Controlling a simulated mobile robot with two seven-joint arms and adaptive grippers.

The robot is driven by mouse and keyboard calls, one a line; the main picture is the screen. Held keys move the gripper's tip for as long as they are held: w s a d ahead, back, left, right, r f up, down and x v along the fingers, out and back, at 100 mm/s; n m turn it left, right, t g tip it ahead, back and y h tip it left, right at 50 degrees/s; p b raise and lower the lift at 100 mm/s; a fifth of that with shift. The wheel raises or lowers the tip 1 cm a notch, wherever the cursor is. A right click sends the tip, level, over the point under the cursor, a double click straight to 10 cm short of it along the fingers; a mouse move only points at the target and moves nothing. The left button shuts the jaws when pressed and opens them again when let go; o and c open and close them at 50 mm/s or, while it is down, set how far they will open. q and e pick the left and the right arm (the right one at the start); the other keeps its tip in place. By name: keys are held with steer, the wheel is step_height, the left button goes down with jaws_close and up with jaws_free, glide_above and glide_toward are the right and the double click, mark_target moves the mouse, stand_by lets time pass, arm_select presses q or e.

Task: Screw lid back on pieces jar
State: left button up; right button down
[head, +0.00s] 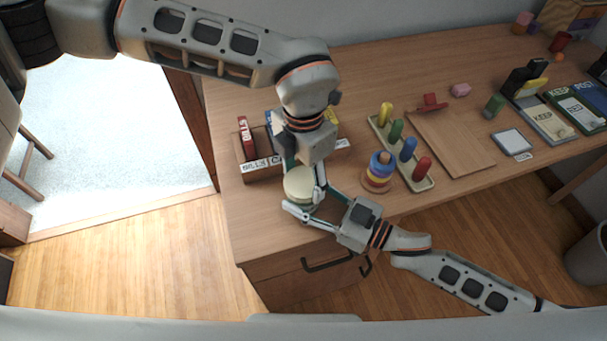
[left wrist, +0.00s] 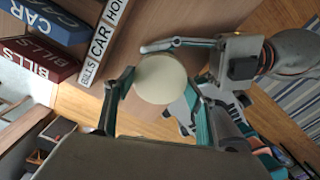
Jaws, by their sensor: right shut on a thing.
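The round cream lid (head: 299,184) is near the desk's front left edge, and it also shows in the left wrist view (left wrist: 160,78). The jar beneath it is mostly hidden by the lid and fingers, so I cannot tell how the lid sits on it. My left gripper (head: 304,173) points down from above, its fingers spread on either side of the lid. My right gripper (head: 304,202) reaches in from the right, low beside the lid, and is shut on the jar.
A wooden desk organiser (head: 262,170) with labelled items stands just behind and left. A stacking ring toy (head: 379,172) and a peg board (head: 420,184) stand to the right. A wooden board (head: 450,142) lies beyond. The desk's front edge and drawer handle (head: 327,264) are close below.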

arm_select(q)
steer(key=c, duration=0.3)
steer(key=shift+c, duration=0.2)
steer(key=o, duration=1.3)
step_height(320, 180, up, 12)
arm_select(e)
steer(key=c, duration=1)
jaws_free()
